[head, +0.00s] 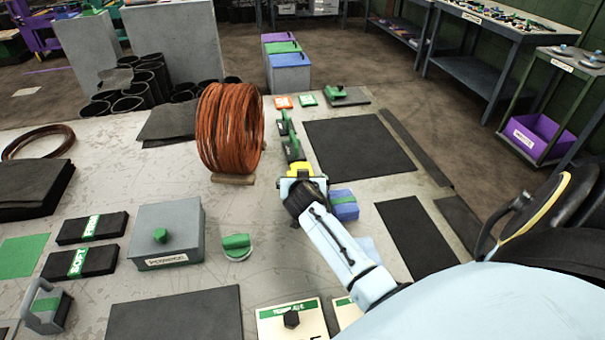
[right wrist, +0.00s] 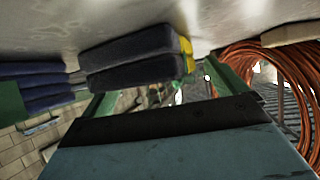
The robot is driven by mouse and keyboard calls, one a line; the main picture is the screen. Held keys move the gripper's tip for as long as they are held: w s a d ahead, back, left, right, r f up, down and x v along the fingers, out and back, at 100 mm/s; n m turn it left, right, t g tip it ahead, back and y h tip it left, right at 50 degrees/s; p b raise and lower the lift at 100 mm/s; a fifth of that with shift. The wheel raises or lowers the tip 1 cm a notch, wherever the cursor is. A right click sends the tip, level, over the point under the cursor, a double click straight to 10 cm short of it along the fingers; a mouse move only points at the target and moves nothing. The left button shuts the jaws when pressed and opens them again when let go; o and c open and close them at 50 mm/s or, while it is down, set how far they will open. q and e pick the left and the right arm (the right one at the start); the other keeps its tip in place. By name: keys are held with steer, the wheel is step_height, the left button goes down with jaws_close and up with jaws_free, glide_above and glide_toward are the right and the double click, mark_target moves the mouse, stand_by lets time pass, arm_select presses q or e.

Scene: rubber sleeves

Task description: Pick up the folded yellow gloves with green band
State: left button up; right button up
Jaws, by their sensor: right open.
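The folded yellow gloves (head: 299,168) lie on the grey table just beyond my right gripper in the head view, partly hidden by it. No green band can be made out on them there. In the right wrist view, tilted with the table at the top, a yellow edge with some green (right wrist: 187,52) shows at the right end of a dark blue folded stack (right wrist: 130,55). My right gripper (head: 300,185) is open, its green fingers (right wrist: 165,92) apart, with nothing seen held between them. My left gripper is not in view.
Blue folded gloves (head: 343,204) lie right of my gripper. A copper coil (head: 230,130) on a wooden support stands to the left. Green-handled tools (head: 292,148) lie beyond. Black mats (head: 358,147) and a grey box (head: 166,234) are also on the table.

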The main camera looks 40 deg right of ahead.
steer(key=c, duration=1.1)
